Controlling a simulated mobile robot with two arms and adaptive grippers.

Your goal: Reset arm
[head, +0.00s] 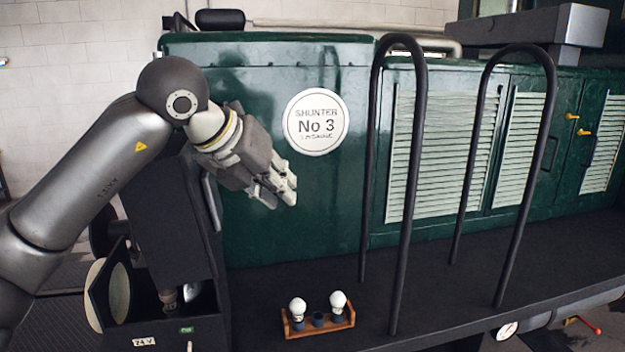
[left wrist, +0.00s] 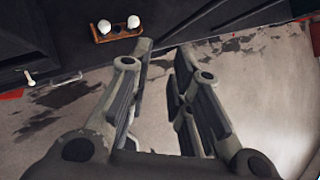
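My left arm reaches in from the left in the head view. Its gripper (head: 283,195) hangs in front of the green engine side, left of and below the round "SHUNTER No 3" plate (head: 318,123). In the left wrist view the two fingers of the left gripper (left wrist: 163,50) stand apart with nothing between them. A small wooden rack (head: 318,331) with two white bulbs (head: 297,308) (head: 338,300) stands on the dark running board, below the gripper and apart from it. The rack also shows in the left wrist view (left wrist: 116,37). My right gripper is in neither view.
An open black box (head: 140,318) labelled "24 V" stands at the lower left with a bulb (head: 168,297) inside. Two black hoop rails (head: 408,190) (head: 527,180) rise from the running board (head: 455,300) on the right. Louvred green doors (head: 437,150) stand behind them.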

